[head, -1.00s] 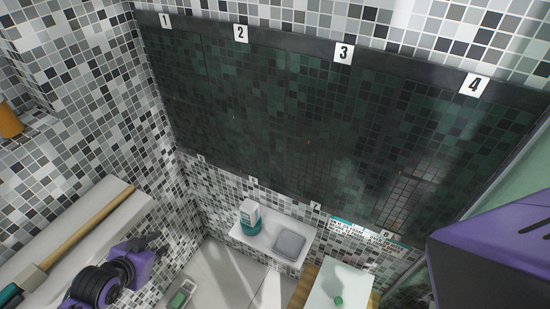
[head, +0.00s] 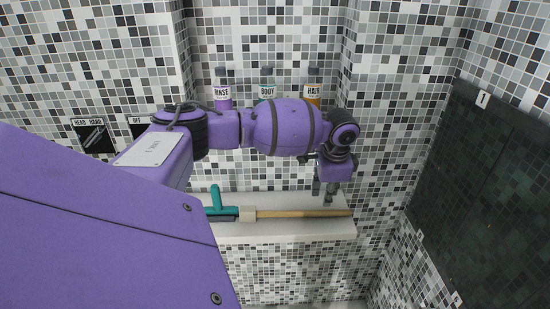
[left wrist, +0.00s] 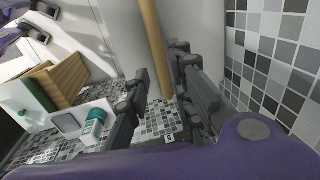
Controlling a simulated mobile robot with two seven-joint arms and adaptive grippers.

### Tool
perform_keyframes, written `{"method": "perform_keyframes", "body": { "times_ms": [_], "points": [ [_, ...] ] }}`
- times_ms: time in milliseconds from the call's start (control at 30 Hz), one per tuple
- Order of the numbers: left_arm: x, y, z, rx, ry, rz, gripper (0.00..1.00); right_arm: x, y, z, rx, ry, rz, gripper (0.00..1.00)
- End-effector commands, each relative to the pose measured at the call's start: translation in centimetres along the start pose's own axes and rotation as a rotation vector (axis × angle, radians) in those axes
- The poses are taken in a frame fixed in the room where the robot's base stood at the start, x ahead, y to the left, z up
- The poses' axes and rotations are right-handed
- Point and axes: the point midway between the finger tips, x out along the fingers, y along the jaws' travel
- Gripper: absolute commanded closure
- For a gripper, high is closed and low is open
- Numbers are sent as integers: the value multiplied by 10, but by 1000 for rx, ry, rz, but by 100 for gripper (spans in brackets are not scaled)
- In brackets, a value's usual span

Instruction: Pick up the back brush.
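The back brush has a long wooden handle (head: 300,213) and a pale block-shaped head (head: 248,213). It lies along a white ledge (head: 285,231) in the head view, handle end to the right. My left gripper (head: 324,196) is just above and behind the handle near its right end, pointing down. In the left wrist view the handle (left wrist: 154,40) shows between the spread fingers of my left gripper (left wrist: 163,72), which looks open. Whether a finger touches the handle I cannot tell. My right gripper is not in view.
A teal T-shaped tool (head: 216,201) lies at the brush head. Bottles marked RINSE (head: 222,94), BODY (head: 266,90) and HAIR (head: 313,95) stand behind my arm. A tiled wall stands close to the right of the ledge, with a dark panel (head: 485,190) beyond.

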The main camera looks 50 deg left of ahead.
Motion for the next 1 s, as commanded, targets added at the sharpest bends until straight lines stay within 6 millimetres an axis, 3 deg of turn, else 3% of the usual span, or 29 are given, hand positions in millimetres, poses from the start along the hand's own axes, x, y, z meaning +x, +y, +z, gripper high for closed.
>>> {"method": "perform_keyframes", "body": {
  "times_ms": [533,867,1000],
  "points": [
    [69,2,4,-3,-7,6,78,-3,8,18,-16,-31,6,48],
    [77,2,4,-2,-6,5,78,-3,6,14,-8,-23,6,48],
    [77,2,4,-2,-6,5,97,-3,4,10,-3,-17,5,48]
  ]
}}
